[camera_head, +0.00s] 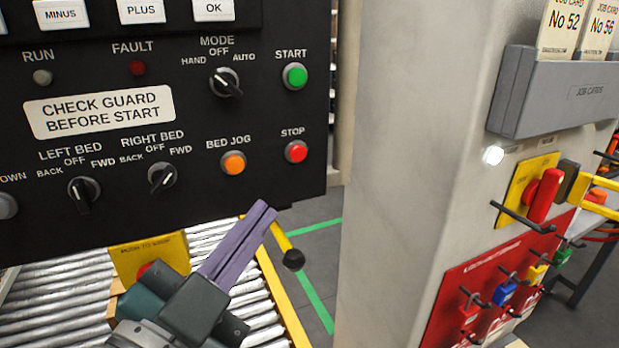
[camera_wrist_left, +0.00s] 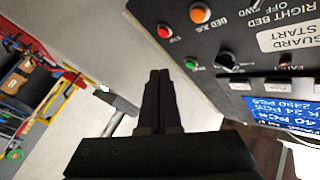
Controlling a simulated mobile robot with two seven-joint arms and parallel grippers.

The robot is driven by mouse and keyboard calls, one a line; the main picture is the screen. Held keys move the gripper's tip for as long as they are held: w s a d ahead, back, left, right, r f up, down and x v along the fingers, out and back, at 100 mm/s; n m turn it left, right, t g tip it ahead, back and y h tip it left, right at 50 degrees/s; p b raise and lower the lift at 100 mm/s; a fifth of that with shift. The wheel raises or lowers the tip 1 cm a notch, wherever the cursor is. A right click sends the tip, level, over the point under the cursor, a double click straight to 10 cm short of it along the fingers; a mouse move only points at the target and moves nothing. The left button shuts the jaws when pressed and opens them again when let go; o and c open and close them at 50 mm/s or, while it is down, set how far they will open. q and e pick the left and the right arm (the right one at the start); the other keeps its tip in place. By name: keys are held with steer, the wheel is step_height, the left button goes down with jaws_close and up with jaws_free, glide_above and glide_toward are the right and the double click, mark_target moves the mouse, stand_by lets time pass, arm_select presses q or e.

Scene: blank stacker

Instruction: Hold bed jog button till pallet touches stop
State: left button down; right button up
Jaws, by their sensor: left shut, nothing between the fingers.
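The orange BED JOG button (camera_head: 233,162) is on the lower right of the black control panel (camera_head: 120,215), left of the red STOP button (camera_head: 296,151). My left gripper (camera_head: 263,208) is shut and empty, its purple fingers pointing up just below the panel's lower edge. The fingertips are below and slightly right of the BED JOG button, apart from it in the picture. In the left wrist view the shut fingers (camera_wrist_left: 160,74) point towards the panel, with the orange button (camera_wrist_left: 199,13) beyond them. I cannot make out the pallet or its stop. My right gripper is not in view.
A roller bed (camera_head: 60,290) with a yellow side rail (camera_head: 283,295) lies below the panel. A yellow box (camera_head: 148,256) stands behind my gripper. A black-knobbed lever (camera_head: 293,259) is close to the fingers. A grey column (camera_head: 410,170) stands to the right.

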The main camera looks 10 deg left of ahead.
mark_target(235, 165)
arm_select(q)
steer(key=shift+f, duration=0.1)
stand_by(0.3)
steer(key=shift+w+a+b, duration=0.6)
steer(key=shift+w+a, duration=0.25)
steer(key=shift+w, duration=0.4)
steer(key=shift+w+a+b, duration=0.55)
steer(key=shift+w+a, duration=0.25)
steer(key=shift+w, duration=0.4)
steer(key=shift+w+a+b, duration=0.6)
steer(key=shift+w+a, duration=0.25)
steer(key=shift+w, duration=0.4)
steer(key=shift+w, duration=0.1)
steer(key=shift+w+a, duration=0.2)
steer(key=shift+w, duration=0.05)
